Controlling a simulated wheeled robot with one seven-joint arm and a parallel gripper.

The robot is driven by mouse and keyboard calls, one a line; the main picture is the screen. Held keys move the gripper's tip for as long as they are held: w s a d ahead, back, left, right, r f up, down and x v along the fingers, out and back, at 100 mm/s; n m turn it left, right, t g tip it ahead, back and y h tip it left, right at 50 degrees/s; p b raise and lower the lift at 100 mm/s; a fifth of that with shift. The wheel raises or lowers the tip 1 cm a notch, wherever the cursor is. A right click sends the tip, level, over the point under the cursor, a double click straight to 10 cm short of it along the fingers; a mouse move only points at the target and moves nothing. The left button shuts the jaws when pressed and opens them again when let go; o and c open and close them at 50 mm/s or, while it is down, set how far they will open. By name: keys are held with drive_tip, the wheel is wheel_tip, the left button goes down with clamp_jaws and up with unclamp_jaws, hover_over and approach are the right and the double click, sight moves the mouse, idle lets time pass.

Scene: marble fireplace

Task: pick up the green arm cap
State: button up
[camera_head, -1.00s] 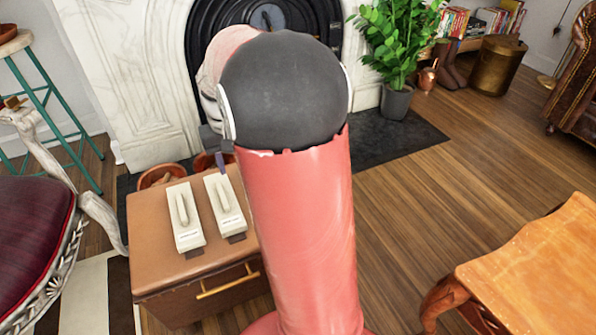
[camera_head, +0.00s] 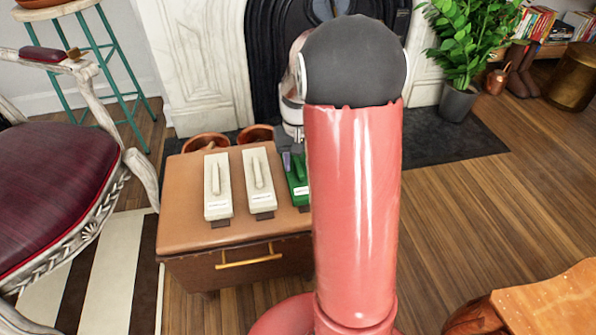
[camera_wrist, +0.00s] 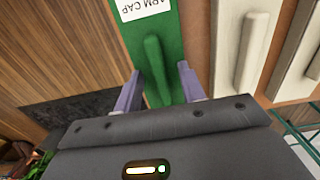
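The green arm cap (camera_head: 299,190) is a flat green block with a raised handle, on the right side of the brown cabinet top, partly hidden behind my arm. In the wrist view the green arm cap (camera_wrist: 157,65) shows its raised handle and an upside-down white label reading "ARM CAP". My gripper (camera_wrist: 160,76) is open, its two purple fingers apart on either side of the green piece near one end of the handle. I cannot tell whether they touch it. In the head view my gripper (camera_head: 292,162) is at the cap's far end.
Two cream blocks with handles, one left (camera_head: 217,186) and one middle (camera_head: 259,181), lie beside the green one on the brown cabinet (camera_head: 185,230). A red-cushioned chair (camera_head: 50,170) stands left. Terracotta pots (camera_head: 205,143) sit behind the cabinet. A wooden table (camera_head: 550,300) is at lower right.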

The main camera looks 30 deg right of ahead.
sight(298, 164)
clamp_jaws()
drive_tip(key=shift+r, duration=0.15)
wheel_tip(298, 164, up, 20)
drive_tip(key=p, duration=0.3)
drive_tip(key=shift+p, duration=0.3)
